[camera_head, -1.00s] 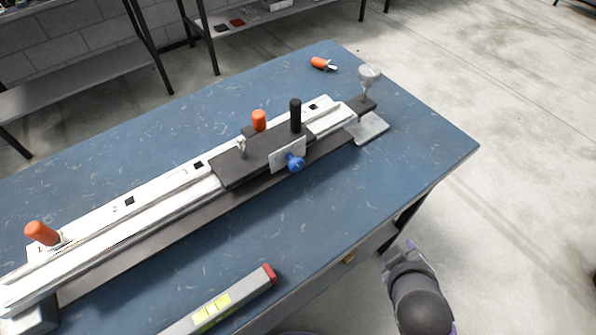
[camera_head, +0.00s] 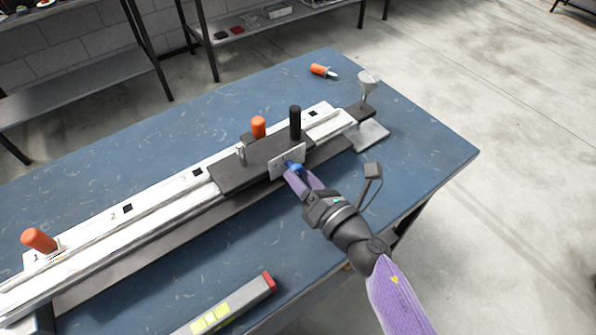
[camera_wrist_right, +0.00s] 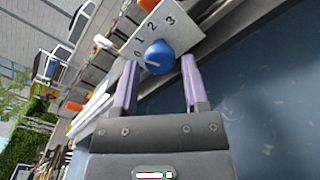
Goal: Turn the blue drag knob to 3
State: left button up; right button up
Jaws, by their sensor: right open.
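The blue drag knob (camera_head: 294,166) sits on a light metal plate (camera_head: 278,167) on the side of the black carriage (camera_head: 240,170). The right wrist view shows the knob (camera_wrist_right: 159,57) and its plate (camera_wrist_right: 172,24) with the marks 0, 1, 2 and 3 around it. A pale pointer line on the knob is on its left part, towards the 0 side. My right gripper (camera_wrist_right: 160,78) is open, with one purple finger on each side of the knob near the tips. I cannot tell whether they touch it. In the head view my right gripper (camera_head: 303,178) partly covers the knob. My left gripper is not in view.
The carriage sits on a long white rail (camera_head: 150,207) across the blue table (camera_head: 420,140). Black (camera_head: 295,122) and orange (camera_head: 258,127) handles stand up behind the plate. A grey bar with a red end (camera_head: 235,303) lies at the front. The table's right part is clear.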

jog(key=shift+x, duration=0.8)
grip_shut()
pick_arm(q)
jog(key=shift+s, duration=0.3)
